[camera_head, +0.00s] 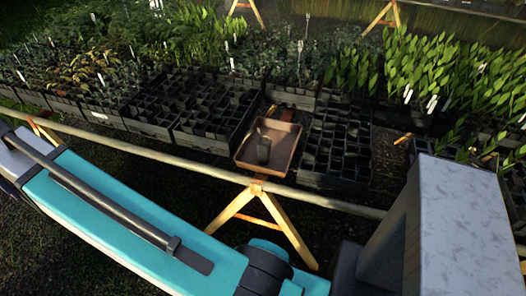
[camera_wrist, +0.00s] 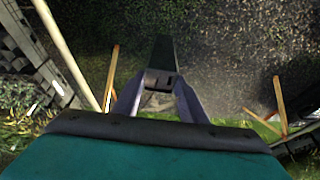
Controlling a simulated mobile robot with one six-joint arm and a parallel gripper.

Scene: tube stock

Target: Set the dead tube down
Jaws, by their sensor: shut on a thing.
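In the wrist view my gripper (camera_wrist: 160,91) is shut on a dark tapered tube (camera_wrist: 162,54), which points away from the fingers above dim bare ground. Neither the gripper nor this tube can be made out in the head view. I cannot see any plant on the held tube. In the head view a shallow brown tray (camera_head: 246,157) sits among the racks near the front rail. A dark tube (camera_head: 264,150) stands or leans in the tray.
Black racks of empty cells (camera_head: 205,128) lie left of the tray, and another rack (camera_head: 335,150) lies right of it. Leafy plants (camera_head: 435,70) fill the back. A long pale rail (camera_head: 140,148) on wooden trestle legs (camera_head: 290,235) runs along the front.

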